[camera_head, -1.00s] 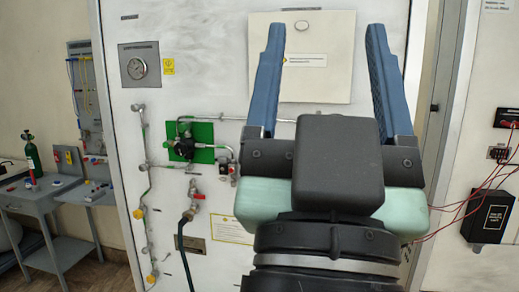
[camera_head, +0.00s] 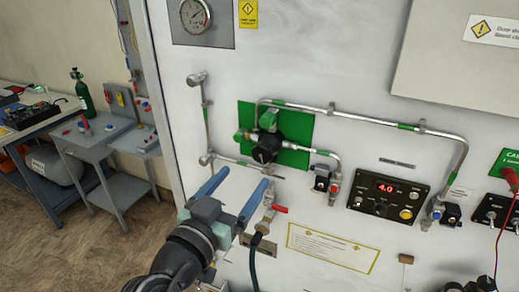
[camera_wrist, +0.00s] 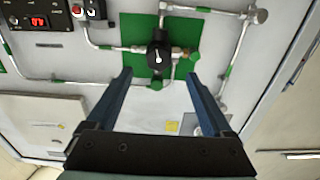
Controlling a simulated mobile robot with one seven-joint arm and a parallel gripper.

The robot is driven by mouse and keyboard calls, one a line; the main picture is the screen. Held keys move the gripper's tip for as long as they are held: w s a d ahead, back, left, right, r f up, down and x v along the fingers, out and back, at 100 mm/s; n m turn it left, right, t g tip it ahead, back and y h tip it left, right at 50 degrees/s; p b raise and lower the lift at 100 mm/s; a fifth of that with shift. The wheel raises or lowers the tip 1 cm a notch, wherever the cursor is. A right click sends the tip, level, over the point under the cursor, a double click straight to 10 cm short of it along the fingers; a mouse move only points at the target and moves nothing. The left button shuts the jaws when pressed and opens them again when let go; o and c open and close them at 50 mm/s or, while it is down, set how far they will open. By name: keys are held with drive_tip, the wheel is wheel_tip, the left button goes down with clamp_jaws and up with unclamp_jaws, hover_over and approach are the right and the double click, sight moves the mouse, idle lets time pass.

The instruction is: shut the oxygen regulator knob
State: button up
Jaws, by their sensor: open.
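The oxygen regulator (camera_head: 266,150) has a round black face and sits on a green plate (camera_head: 298,128) on the white wall panel. In the wrist view, which is turned over, the black knob (camera_wrist: 158,58) shows a white pointer mark. Green fittings stand beside it, one of them (camera_head: 268,118) above the black part in the head view. My gripper (camera_head: 244,177) is open and empty, with its blue fingers pointing up toward the panel, below and left of the regulator. In the wrist view my gripper (camera_wrist: 158,74) has the knob between and beyond its fingertips, apart from them.
Metal pipes (camera_head: 378,118) run along the panel around the regulator. A red-handled valve with a hose (camera_head: 268,208) is close by my right finger. A pressure gauge (camera_head: 194,13) is above left, and a display box (camera_head: 386,196) reading 4.0 is to the right.

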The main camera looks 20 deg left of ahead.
sight(261, 157)
drive_tip(key=w, duration=0.2)
drive_tip(key=w+p, duration=0.1)
drive_tip(key=w, duration=0.1)
drive_tip(key=w+p, duration=0.1)
drive_tip(key=w, duration=0.1)
drive_tip(key=shift+w+d+r, duration=0.2)
drive_tip(key=shift+w+d, duration=0.05)
drive_tip(key=shift+w, duration=0.15)
drive_tip(key=shift+w+f+p, duration=0.1)
drive_tip(key=shift+w+p, duration=0.3)
drive_tip(key=shift+w, duration=0.35)
clamp_jaws()
